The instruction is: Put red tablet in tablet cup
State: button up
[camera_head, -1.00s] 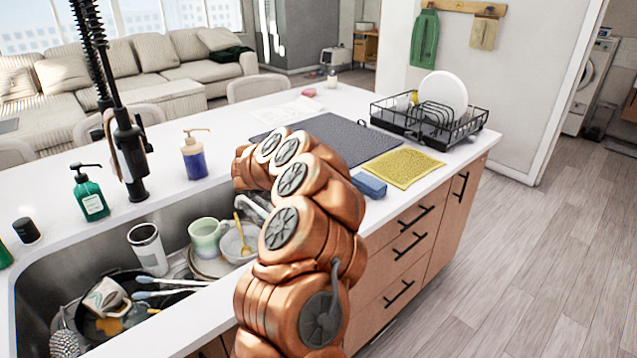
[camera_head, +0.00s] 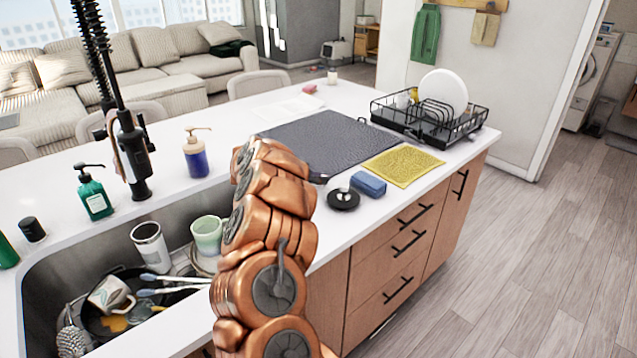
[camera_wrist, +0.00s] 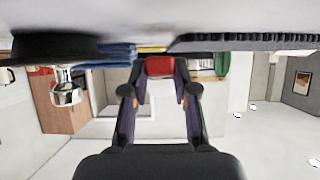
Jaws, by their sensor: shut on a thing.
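The red tablet (camera_wrist: 160,67) is a small red block between the two fingertips of my gripper (camera_wrist: 160,75) in the wrist view. The fingers are shut on it, close to the white counter, which fills the top of that picture. In the head view my copper arm hides the gripper and the tablet. I cannot make out for sure which thing is the tablet cup. A round black piece with a shiny knob (camera_head: 343,198) stands on the counter right of my arm; it also shows at the left in the wrist view (camera_wrist: 65,92).
A blue sponge (camera_head: 368,184), a yellow cloth (camera_head: 403,165), a dark mat (camera_head: 325,143) and a dish rack (camera_head: 430,120) lie right of my arm. The sink (camera_head: 50,270) holds dishes. Soap bottles (camera_head: 195,155) and a black tap (camera_head: 135,160) stand behind it.

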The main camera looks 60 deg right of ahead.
jog(key=shift+f, duration=1)
jog(key=o, duration=0.8)
jog(key=shift+f, duration=0.15)
